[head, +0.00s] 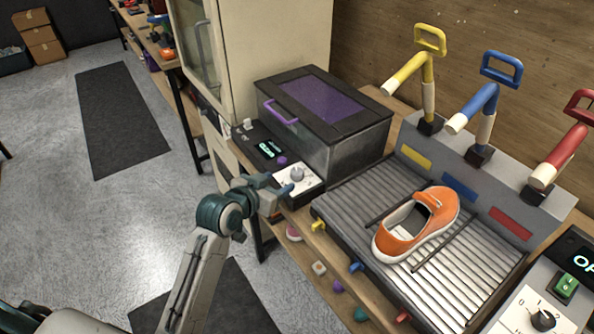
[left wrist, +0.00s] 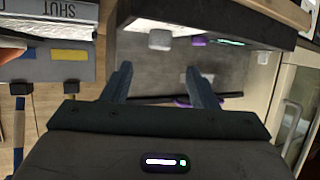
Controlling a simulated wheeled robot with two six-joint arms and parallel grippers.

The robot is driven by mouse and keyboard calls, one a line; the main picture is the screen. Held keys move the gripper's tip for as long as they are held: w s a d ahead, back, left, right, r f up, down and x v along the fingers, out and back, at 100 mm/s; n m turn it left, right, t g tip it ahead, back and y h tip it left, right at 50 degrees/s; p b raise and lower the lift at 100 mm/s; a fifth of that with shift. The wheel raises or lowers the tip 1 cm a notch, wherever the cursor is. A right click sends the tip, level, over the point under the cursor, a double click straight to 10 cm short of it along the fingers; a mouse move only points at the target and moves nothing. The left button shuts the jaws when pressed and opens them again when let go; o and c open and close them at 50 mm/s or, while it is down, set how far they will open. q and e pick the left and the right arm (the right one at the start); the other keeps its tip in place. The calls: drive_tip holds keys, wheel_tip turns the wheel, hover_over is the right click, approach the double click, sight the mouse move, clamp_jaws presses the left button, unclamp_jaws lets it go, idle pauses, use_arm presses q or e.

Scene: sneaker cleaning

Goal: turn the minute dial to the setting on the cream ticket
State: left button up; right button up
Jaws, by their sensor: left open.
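A pale grey dial (head: 297,174) stands on a white plate at the near end of the dark control panel (head: 262,143), in front of the purple-lidded box. My left gripper (head: 276,186) is open at the near-left edge of that plate, close beside the dial. In the head view I cannot tell whether a finger touches it. In the left wrist view the open fingers (left wrist: 159,70) have nothing clearly between them. A second dial (head: 543,320) sits on a pale panel at the lower right. I cannot make out a cream ticket. My right gripper is out of view.
The dark box (head: 325,100) with a purple handle stands behind the panel. An orange shoe (head: 416,226) lies on the ribbed rack to the right. Yellow, blue and red levers (head: 484,100) stand behind it. Open floor (head: 125,210) lies to the left.

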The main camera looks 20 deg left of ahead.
sight(295, 172)
use_arm(q)
drive_tip(key=p+x, duration=0.1)
drive_tip(key=x, duration=0.8)
drive_tip(key=shift+w+d+p, duration=0.1)
drive_tip(key=shift+w+p, duration=0.15)
drive_tip(key=shift+p, duration=0.1)
drive_tip(key=shift+w+d+f, duration=0.1)
drive_tip(key=shift+w+f, duration=0.1)
drive_tip(key=shift+w, duration=0.25)
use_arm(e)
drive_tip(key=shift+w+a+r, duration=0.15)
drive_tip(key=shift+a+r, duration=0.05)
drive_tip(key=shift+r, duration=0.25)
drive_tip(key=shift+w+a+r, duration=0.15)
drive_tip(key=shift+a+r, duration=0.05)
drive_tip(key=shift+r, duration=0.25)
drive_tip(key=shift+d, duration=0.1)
use_arm(q)
drive_tip(key=c, duration=1)
drive_tip(key=shift+o, duration=0.2)
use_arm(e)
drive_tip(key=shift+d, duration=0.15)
